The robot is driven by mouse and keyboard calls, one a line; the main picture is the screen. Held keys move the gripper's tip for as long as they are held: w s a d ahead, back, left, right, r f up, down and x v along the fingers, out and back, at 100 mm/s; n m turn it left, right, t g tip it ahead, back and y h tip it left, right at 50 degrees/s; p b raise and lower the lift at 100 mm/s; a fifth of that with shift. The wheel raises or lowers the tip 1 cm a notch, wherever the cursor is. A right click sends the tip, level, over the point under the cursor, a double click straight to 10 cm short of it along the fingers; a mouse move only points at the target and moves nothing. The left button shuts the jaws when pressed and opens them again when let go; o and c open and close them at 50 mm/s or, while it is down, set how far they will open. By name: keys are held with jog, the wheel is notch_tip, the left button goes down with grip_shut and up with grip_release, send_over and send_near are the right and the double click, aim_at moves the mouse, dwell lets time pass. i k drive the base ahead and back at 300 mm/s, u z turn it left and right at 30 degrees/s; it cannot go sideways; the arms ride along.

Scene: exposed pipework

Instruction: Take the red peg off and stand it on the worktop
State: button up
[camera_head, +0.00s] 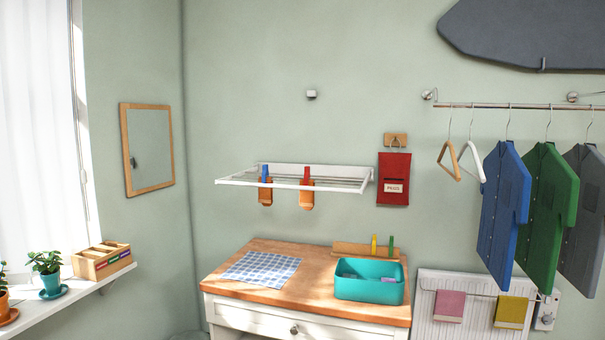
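The red peg (306,174) is clipped upright on the front rail of the white wall drying rack (240,181). A small orange-brown cloth item (307,196) hangs below it. A blue peg (265,173) is on the same rail to its left, with a similar orange-brown item (265,194) under it. The wooden worktop (240,256) is below the rack, on a white cabinet. A yellow peg (374,244) and a green peg (390,245) stand upright at a wooden strip (350,250) along the worktop's back. My gripper is not in view.
A teal basin (368,290) fills the worktop's right front; a blue checked cloth (262,269) lies at left. Bare wood shows between them. A red bag (394,180) hangs right of the rack. Shirts (500,205) hang from a rail farther right.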

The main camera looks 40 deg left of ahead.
aim_at(308, 176)
jog(key=u, duration=0.5)
jog(key=i, duration=1.6)
jog(key=u, duration=1.95)
jog(key=i, duration=0.85)
jog(key=u, duration=0.9)
